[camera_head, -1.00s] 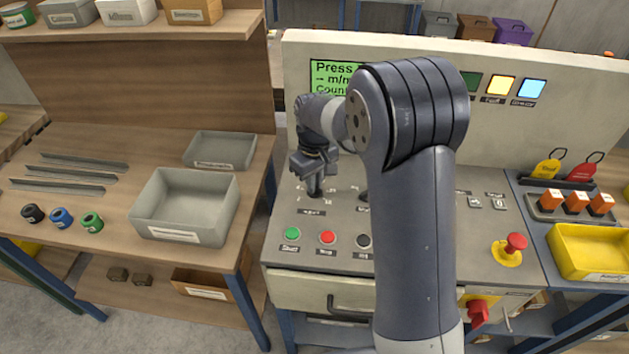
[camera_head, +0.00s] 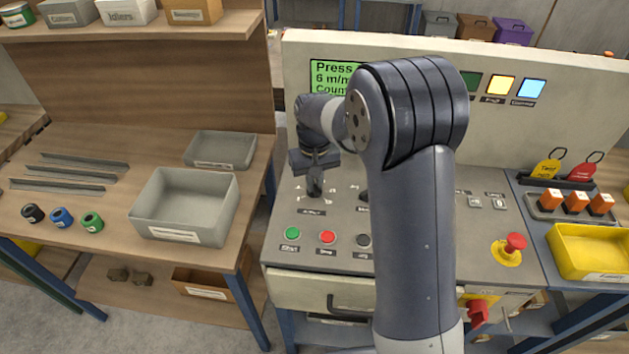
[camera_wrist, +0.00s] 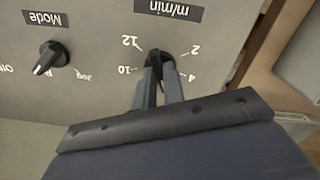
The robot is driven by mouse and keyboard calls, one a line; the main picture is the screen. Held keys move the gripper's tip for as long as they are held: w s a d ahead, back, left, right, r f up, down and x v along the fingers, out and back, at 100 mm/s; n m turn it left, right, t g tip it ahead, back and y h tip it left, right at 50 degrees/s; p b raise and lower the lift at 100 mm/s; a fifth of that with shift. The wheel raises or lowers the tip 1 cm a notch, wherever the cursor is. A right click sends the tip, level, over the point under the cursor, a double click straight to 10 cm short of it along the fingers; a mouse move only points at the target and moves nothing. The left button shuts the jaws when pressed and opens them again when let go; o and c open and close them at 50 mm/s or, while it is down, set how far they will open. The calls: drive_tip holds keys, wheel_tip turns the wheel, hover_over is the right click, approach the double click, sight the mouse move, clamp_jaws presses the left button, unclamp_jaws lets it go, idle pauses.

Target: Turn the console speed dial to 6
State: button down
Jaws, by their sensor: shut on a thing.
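The black speed dial (camera_wrist: 157,55) sits under the "m/min" label on the grey console. In the wrist view the numbers 12, 10, 2 and 4 show around it; my fingers hide its far side. My gripper (camera_wrist: 160,82) is shut on the dial, a finger on either side. In the head view my gripper (camera_head: 315,174) is at the dial on the console's left part. The green screen (camera_head: 333,77) reads "6 m/m" on its second line, partly hidden by my arm.
The black Mode dial (camera_wrist: 50,58) stands beside the speed dial. Green (camera_head: 293,233), red (camera_head: 327,237) and black (camera_head: 363,240) buttons lie in front. A red emergency button (camera_head: 515,242) is at right. A grey bin (camera_head: 185,205) stands on the left bench.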

sight(315, 186)
drive_tip(key=c, duration=1.5)
unclamp_jaws()
wheel_tip(315, 186, up, 11)
drive_tip(key=shift+f, duration=0.15)
wheel_tip(315, 186, down, 11)
drive_tip(key=shift+r, duration=0.1)
